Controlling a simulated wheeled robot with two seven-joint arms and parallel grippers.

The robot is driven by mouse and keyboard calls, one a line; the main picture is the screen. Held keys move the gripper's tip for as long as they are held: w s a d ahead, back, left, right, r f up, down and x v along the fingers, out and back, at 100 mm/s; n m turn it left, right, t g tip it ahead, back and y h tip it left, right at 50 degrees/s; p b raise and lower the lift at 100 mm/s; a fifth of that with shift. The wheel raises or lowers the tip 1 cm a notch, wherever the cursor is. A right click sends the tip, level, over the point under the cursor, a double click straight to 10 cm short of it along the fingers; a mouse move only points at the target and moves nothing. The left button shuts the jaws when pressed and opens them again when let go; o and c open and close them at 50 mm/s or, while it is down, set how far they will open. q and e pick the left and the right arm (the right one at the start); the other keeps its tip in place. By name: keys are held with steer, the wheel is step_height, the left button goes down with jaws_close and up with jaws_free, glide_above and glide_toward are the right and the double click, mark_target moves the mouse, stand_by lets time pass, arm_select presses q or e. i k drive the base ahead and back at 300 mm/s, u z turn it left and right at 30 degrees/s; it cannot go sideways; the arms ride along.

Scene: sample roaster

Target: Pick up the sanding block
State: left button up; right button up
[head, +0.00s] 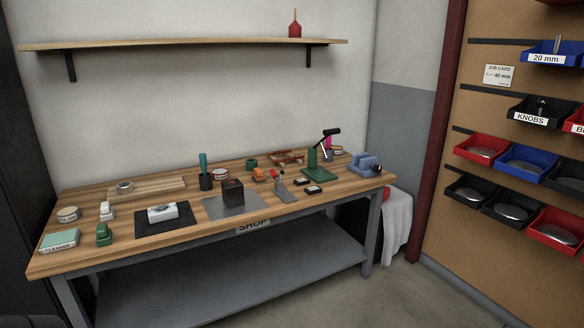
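No sanding block can be singled out with certainty at this distance. A dark brown block (232,192) stands on a grey metal plate (240,208) near the middle of the workbench. A whitish block-like item (162,212) lies on a black mat (180,221) left of it. A small orange item (259,174) sits behind and right of the dark block; its kind is too small to tell. Neither of my grippers is in view.
The wooden workbench (310,208) is crowded, with a teal-topped box labelled cleaner (59,240) at its left end and a blue vise-like item (364,163) at its right. A shelf (180,43) hangs above. Labelled bins (540,113) line the right wall. Floor in front is clear.

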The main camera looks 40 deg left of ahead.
mark_target(258, 177)
steer(key=u, duration=0.15)
steer(key=i, duration=2.1)
steer(key=u, duration=1.75)
steer(key=i, duration=1)
steer(key=u, duration=1.1)
